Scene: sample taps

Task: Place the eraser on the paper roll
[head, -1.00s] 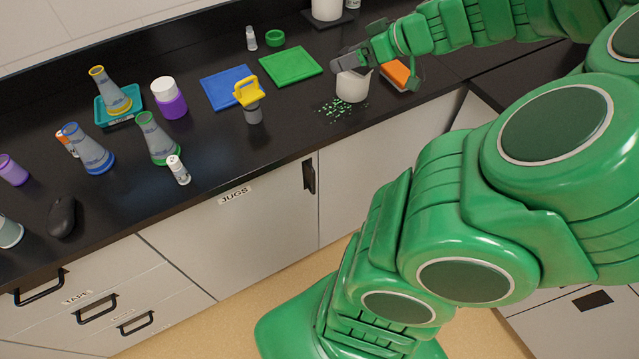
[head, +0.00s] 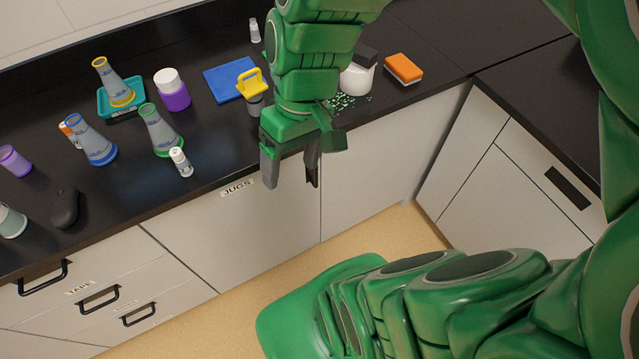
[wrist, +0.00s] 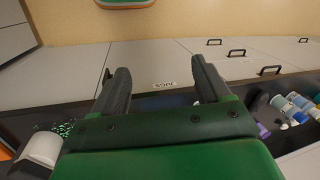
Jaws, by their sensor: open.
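The roll stands on the black counter right of centre in the head view, partly behind my arm. It also shows at the lower left of the wrist view (wrist: 43,147). My gripper (head: 291,168) is open and empty, pointing down in front of the counter's front edge, left of the roll and apart from it. Its two fingers show spread in the wrist view (wrist: 160,78).
Green bits (head: 345,102) lie by the roll. An orange sponge (head: 403,68) is right of it. The floor (head: 365,238) before the cabinets is partly clear.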

